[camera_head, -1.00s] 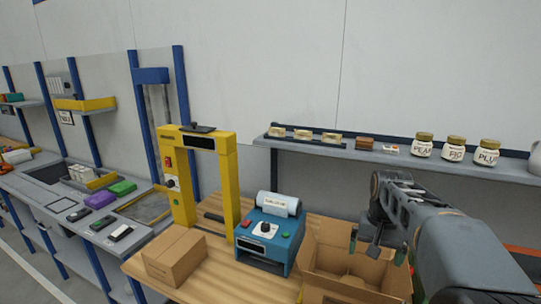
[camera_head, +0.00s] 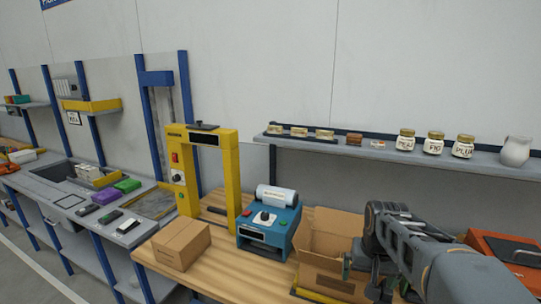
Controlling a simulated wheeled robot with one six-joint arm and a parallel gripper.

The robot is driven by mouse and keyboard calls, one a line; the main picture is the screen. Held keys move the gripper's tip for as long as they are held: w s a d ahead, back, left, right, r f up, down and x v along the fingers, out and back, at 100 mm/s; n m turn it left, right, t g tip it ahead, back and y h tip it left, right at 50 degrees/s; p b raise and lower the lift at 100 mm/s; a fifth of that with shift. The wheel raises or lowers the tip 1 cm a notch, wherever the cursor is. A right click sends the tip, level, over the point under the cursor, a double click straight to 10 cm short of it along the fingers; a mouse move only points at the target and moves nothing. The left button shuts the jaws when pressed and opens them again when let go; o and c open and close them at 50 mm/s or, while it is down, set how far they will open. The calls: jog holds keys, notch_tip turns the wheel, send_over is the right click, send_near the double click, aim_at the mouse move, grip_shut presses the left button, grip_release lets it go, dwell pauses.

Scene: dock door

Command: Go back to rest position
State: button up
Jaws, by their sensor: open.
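My arm reaches in from the lower right, and my gripper (camera_head: 362,276) hangs at its end in front of the open cardboard box (camera_head: 325,262). The fingers are open, and I see nothing held between them. The gripper and the arm hide the right part of the open box.
A closed carton (camera_head: 181,245), a yellow arch (camera_head: 228,175) and a blue device (camera_head: 270,222) stand left of the open box. An orange-red machine (camera_head: 507,258) stands right.

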jog(key=s+a+n+t, duration=0.3)
jog(key=s+a, duration=0.3)
jog(key=s, duration=0.4)
jog(key=shift+a+f, duration=0.2)
jog(key=shift+f, duration=0.2)
jog(key=shift+s, duration=0.1)
jog(key=shift+c, duration=0.4)
